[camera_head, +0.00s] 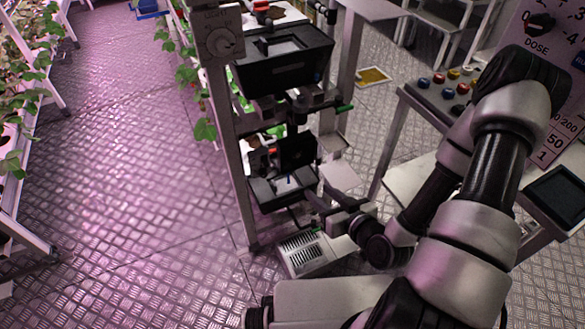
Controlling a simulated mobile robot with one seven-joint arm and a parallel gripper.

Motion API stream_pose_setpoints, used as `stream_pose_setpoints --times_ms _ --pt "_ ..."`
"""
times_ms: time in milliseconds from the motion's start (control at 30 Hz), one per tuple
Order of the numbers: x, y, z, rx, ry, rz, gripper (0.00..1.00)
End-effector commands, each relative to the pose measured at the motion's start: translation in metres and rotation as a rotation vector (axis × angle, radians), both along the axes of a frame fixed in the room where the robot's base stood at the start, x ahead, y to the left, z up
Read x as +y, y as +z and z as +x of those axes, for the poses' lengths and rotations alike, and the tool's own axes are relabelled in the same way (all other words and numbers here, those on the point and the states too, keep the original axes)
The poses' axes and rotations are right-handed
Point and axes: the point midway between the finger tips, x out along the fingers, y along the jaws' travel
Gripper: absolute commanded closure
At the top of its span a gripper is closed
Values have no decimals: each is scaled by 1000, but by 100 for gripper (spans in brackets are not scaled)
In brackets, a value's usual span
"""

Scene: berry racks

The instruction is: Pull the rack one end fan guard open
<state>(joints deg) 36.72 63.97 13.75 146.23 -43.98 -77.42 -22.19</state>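The end of a metal rack (237,170) stands at the centre of the view. A pale box with a slotted face (301,254) sits low at its foot, tilted, near the floor; it looks like a vented guard, but I cannot tell for sure that it is the fan guard. My gripper (322,207) reaches in from the right, just above this box and beside the lower black tray. Its fingers are small and dark against the rack, so I cannot tell whether they are open, shut or touching anything.
A large black bin (284,62) and a lower black tray (262,194) are on the rack end. A dial panel (219,38) is on the post. A control desk (437,97) with coloured buttons stands right. The patterned metal floor (130,150) is clear on the left.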

Motion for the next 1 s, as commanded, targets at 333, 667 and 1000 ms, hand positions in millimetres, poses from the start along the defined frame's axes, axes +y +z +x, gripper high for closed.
stream_pose_setpoints --times_ms 333,667,1000 --pt "26 -23 50 -4 1 2 64" --pt "55 -51 108 -4 0 2 64" --pt "70 -64 140 -1 -2 2 64"
